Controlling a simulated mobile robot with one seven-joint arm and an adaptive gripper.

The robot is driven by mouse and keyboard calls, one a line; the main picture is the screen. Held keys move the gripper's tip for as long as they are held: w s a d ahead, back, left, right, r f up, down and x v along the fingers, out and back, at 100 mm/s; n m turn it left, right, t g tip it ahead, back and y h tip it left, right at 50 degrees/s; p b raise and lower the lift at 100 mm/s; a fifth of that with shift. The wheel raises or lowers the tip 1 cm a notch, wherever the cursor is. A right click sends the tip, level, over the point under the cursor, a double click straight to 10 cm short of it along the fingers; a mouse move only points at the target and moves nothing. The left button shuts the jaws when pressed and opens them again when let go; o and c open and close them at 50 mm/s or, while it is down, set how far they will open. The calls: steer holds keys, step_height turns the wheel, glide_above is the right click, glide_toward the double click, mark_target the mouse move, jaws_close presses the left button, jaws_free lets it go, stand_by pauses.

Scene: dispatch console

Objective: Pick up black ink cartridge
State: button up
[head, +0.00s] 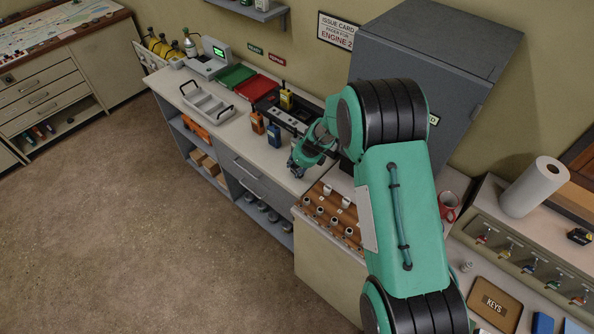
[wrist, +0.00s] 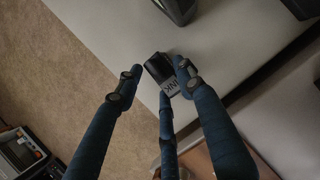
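The black ink cartridge (wrist: 155,66), a small dark block with a pale "INK" label, is on the light counter (wrist: 215,50) close to its front edge in the wrist view. My gripper (wrist: 158,72) has its dark blue fingers around it. The right finger is against or very near the cartridge's right side. A gap shows between the left finger and the cartridge. The middle finger reaches the label end; I cannot tell if it touches. In the head view my gripper (head: 297,166) is low over the counter's front edge, and I cannot make out the cartridge there.
A blue radio (head: 273,136) and an orange radio (head: 257,122) stand left of my gripper, before a black charger (head: 292,122). A brown rack with metal cups (head: 333,221) is to the right. A grey cabinet (head: 440,55) stands behind my arm.

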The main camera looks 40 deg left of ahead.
steer(key=shift+x, duration=0.85)
steer(key=c, duration=0.8)
